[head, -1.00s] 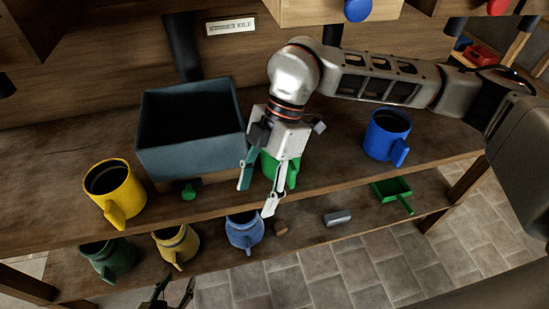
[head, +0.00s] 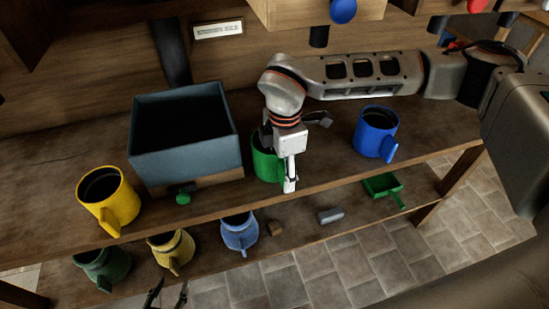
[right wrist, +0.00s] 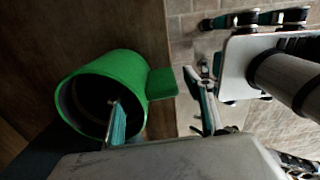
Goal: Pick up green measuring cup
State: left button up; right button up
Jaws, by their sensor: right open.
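The green measuring cup (head: 264,165) stands on the upper shelf, right of the grey-blue bin, partly hidden by my right gripper. In the right wrist view the cup (right wrist: 128,68) shows its open mouth and its handle toward the right. My right gripper (head: 289,184) is open and low at the cup. In the right wrist view, one finger overlaps the cup's mouth and the other is beyond the handle, so the handle side lies between them; contact cannot be told. My left gripper (head: 166,296) shows only dark fingertips, spread apart, at the bottom edge.
The grey-blue bin (head: 186,168) stands left of the cup. A yellow cup (head: 108,199) and a blue cup (head: 377,133) share the upper shelf. The lower shelf holds several jugs, a green scoop (head: 382,185) and small blocks. A drawer box hangs above.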

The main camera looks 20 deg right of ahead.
jog(key=shift+f, duration=0.75)
grip_shut()
jog(key=shift+r, duration=0.1)
